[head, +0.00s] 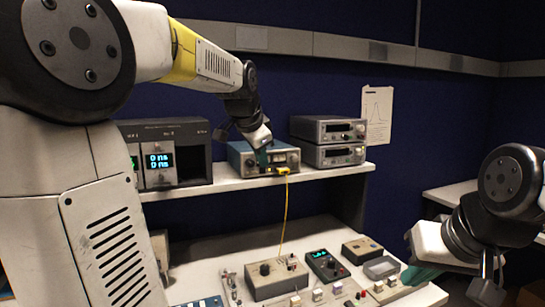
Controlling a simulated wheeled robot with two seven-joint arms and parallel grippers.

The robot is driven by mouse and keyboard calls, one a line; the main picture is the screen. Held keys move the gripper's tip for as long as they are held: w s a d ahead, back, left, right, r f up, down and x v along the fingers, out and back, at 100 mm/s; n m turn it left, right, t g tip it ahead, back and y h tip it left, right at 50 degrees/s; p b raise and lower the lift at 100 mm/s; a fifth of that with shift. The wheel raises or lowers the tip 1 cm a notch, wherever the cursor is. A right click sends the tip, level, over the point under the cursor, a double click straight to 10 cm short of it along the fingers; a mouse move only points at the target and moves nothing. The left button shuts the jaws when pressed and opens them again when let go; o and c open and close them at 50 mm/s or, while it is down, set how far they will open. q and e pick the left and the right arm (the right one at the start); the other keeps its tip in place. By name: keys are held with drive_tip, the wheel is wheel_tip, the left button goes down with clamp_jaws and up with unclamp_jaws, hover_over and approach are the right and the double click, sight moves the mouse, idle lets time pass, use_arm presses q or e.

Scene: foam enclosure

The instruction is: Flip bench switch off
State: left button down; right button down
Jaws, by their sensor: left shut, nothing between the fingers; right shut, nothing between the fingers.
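I cannot tell for sure which control is the bench switch. A blue-cased instrument (240,160) with a pale front panel stands on the shelf, with a yellow cable (285,215) plugged into its front. My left gripper (262,147) is shut and empty, at the top front of this instrument and partly covering it; I cannot tell whether it touches. On the bench below are a grey box with knobs (270,284), a dark handheld meter (327,266) and several small switch-like modules (318,295). My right gripper (487,290) is shut and empty at the lower right, beyond the bench's right end.
A dark unit with a lit display (190,150) stands left on the shelf (330,173). Two stacked grey instruments (328,130) stand right of the blue one. A small brown box (362,250) and a grey tray (381,267) sit at the bench's right. The yellow cable hangs down to the bench.

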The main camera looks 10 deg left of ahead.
sight(265, 169)
use_arm(q)
drive_tip(key=w+a+f, duration=0.2)
drive_tip(key=w+f, duration=0.3)
drive_tip(key=w, duration=0.2)
drive_tip(key=shift+w, duration=0.4)
drive_tip(key=shift+w+a+r, duration=0.1)
drive_tip(key=shift+w+r, duration=0.05)
drive_tip(key=shift+w, duration=0.05)
drive_tip(key=shift+r, duration=0.8)
